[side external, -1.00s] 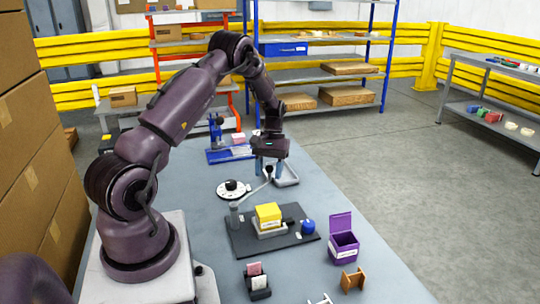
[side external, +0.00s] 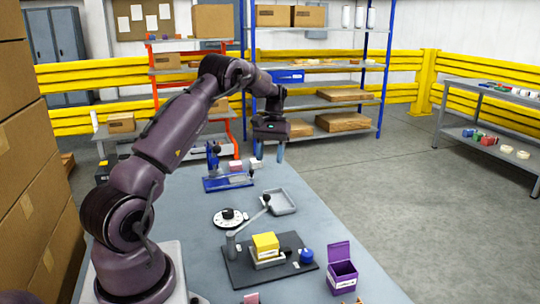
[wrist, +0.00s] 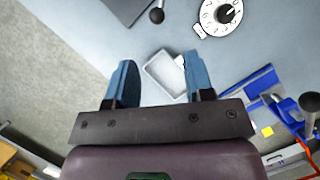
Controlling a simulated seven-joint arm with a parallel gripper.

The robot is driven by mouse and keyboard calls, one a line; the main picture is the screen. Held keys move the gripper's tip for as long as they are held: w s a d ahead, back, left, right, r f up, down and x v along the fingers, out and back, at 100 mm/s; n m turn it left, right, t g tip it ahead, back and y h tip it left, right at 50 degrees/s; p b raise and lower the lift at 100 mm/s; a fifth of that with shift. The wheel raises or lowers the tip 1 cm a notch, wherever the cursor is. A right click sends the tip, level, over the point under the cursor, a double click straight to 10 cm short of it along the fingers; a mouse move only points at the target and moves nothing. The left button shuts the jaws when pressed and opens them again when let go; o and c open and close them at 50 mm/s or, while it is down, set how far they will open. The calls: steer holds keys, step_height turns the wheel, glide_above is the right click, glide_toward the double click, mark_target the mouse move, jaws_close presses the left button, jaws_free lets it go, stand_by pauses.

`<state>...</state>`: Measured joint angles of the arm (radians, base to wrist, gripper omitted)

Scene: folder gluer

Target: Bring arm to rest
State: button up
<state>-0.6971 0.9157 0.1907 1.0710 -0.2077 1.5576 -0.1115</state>
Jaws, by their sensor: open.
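My arm is purple and reaches out over the far part of the grey table (side external: 190,200). My gripper (side external: 269,155) has blue fingers and hangs raised above the table's far right edge. In the wrist view its two fingers (wrist: 158,85) stand wide apart with nothing between them. A grey tray (side external: 279,202) lies on the table below and nearer than the gripper; it also shows in the wrist view (wrist: 160,77), beyond the fingertips.
A white dial (side external: 232,219), a yellow block (side external: 265,241) on a dark plate (side external: 240,272), a blue ball (side external: 306,255) and an open purple box (side external: 342,280) stand nearer. A blue device (side external: 213,165) stands at the far end. Shelves rise behind; air around the gripper looks clear.

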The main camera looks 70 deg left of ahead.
steer(key=s+d+r+m+t+y, duration=0.1)
steer(key=s+d+r, duration=0.4)
steer(key=d, duration=0.6)
steer(key=s+d+r+m+t+y, duration=0.1)
steer(key=s+d+r+m+t, duration=0.3)
steer(key=d, duration=0.7)
steer(key=s+d+r+m+t+y, duration=0.1)
steer(key=s+d+r+m+t, duration=0.2)
steer(key=d, duration=0.8)
step_height(320, 180, up, 3)
steer(key=s+m, duration=0.2)
steer(key=m, duration=0.1)
steer(key=shift+s+y, duration=0.3)
steer(key=shift+o, duration=0.2)
stand_by(0.4)
